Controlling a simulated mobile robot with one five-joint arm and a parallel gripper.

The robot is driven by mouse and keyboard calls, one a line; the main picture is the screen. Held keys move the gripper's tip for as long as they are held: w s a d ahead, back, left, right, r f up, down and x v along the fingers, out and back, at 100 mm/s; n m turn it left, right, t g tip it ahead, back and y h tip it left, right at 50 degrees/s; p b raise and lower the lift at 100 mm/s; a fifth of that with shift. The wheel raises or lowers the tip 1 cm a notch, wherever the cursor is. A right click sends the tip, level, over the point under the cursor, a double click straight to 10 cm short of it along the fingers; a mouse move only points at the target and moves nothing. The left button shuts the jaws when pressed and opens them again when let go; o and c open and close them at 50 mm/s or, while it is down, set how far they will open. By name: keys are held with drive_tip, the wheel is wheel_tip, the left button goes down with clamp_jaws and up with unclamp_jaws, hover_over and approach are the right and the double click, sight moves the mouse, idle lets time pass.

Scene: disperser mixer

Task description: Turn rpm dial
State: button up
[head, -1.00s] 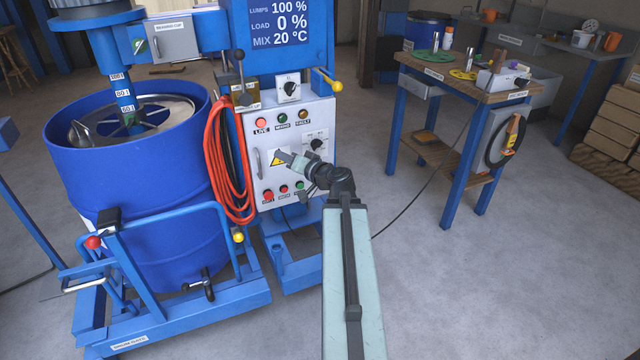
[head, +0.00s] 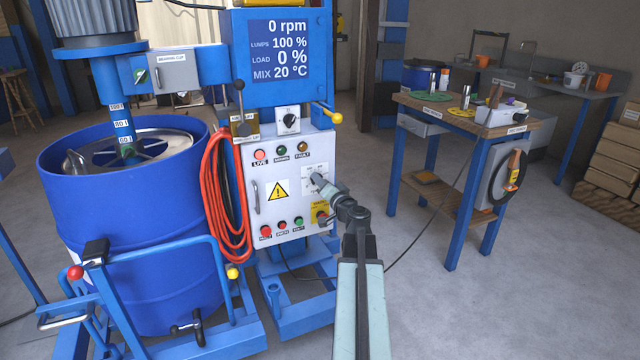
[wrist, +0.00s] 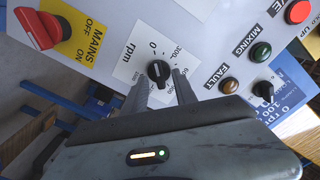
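The rpm dial (wrist: 158,71) is a small black knob on a white plate in the wrist view, its pointer near 0. In the head view its plate (head: 308,184) shows on the control panel, with the knob mostly hidden by my gripper (head: 318,181). In the wrist view my gripper (wrist: 160,80) is open, its two grey fingers reaching toward the panel on either side of the dial. I cannot tell whether they touch it. The blue display (head: 277,48) reads 0 rpm.
The red mains switch (wrist: 38,29) sits beside the dial plate. Indicator lamps (head: 281,150) and another black knob (head: 289,121) are above. A red hose (head: 225,190) hangs at the panel's left, near the blue drum (head: 125,220). A workbench (head: 470,125) stands right; the floor between is mostly clear.

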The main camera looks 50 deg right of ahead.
drive_tip(key=shift+w, duration=0.15)
clamp_jaws()
